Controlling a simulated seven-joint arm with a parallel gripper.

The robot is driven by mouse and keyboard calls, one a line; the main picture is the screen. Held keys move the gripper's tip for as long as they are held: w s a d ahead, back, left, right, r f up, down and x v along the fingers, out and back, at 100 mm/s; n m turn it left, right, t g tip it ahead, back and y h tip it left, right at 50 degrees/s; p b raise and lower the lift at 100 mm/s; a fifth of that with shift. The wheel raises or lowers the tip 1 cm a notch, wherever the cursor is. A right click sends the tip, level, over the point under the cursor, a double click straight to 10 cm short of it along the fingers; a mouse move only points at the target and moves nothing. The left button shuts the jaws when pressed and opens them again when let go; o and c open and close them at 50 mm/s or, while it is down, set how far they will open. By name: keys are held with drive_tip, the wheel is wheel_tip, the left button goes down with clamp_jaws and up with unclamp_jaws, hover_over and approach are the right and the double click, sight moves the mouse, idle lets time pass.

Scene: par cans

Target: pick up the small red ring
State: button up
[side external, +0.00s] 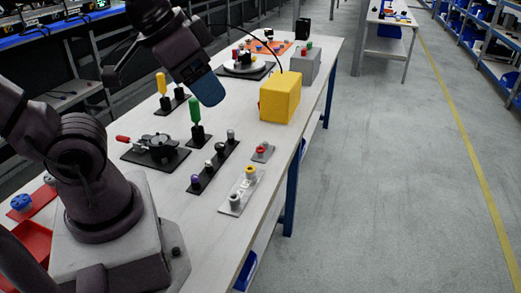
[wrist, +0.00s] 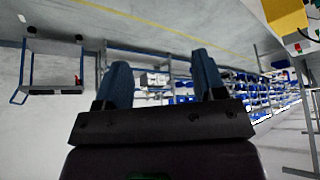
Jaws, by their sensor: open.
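The small red ring (side external: 262,149) sits on a small grey plate near the right edge of the white workbench in the side view. It looks like a red ring or cap around a short post; it is too small to tell more. My gripper (side external: 209,92) is in the air above the bench, up and to the left of the ring and well apart from it. In the wrist view my gripper (wrist: 163,78) has its two blue fingers apart with nothing between them. The ring does not show in the wrist view, which faces the aisle and shelves.
A yellow block (side external: 280,97) stands behind the ring. A longer grey plate with a yellow-topped post (side external: 250,171) lies in front. A black strip with several knobs (side external: 210,165) and a green-handled part (side external: 195,112) stand left. The yellow block also shows in the wrist view (wrist: 284,14).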

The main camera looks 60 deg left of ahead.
drive_tip(key=shift+s, duration=0.1)
idle(0.3)
drive_tip(key=shift+c, duration=1.3)
